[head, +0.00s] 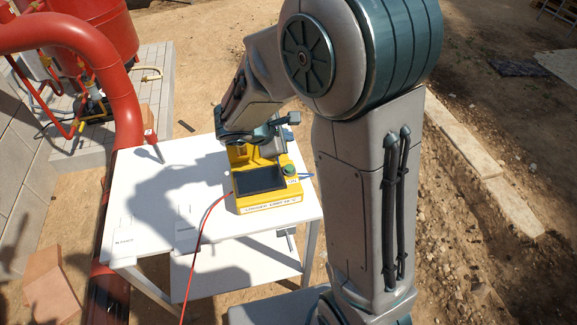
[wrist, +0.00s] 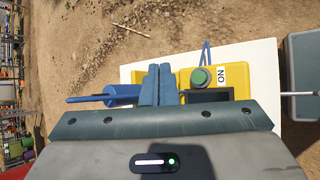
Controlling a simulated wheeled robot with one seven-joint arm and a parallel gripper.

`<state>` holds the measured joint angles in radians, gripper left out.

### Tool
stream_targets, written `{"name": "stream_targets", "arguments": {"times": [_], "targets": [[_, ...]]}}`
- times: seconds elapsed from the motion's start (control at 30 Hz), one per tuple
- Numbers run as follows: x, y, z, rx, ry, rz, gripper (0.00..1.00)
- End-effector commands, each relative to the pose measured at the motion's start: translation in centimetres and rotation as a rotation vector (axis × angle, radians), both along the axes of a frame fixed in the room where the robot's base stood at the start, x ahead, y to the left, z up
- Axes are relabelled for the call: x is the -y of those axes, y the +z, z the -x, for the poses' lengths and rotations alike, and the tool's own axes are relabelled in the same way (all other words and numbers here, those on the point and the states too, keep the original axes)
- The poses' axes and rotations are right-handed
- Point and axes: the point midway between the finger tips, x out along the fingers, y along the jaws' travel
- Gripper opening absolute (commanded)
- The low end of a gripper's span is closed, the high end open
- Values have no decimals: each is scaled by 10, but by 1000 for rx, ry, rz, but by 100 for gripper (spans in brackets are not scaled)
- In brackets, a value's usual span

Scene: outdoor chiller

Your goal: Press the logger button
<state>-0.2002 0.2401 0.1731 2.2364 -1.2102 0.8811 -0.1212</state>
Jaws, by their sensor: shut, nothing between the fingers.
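The yellow logger (head: 268,203) stands on a white table, with a dark screen (head: 260,180) on its sloping front. Its round green button (head: 289,169) is at the right of the screen. In the wrist view the green button (wrist: 200,77) sits on the yellow case beside a white "ON" label (wrist: 234,75). My gripper (wrist: 159,70) is shut and empty, its blue-grey fingers together just left of the button in that view. In the head view my wrist is over the back of the logger and hides part of it. Whether the fingers touch the case cannot be told.
The white table (head: 140,205) is mostly clear to the left of the logger. A red cable (head: 200,235) runs from the logger over the table's front edge. A red-topped probe (head: 152,142) stands at the back left. A large red pipe (head: 122,95) rises beside the table.

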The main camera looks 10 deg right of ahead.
Motion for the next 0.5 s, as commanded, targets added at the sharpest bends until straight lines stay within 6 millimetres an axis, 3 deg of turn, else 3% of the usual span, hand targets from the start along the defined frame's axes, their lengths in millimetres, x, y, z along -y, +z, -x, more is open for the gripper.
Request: {"name": "stream_targets", "arguments": {"times": [0.5], "targets": [[0,-8,0,-1,1,2,0]]}}
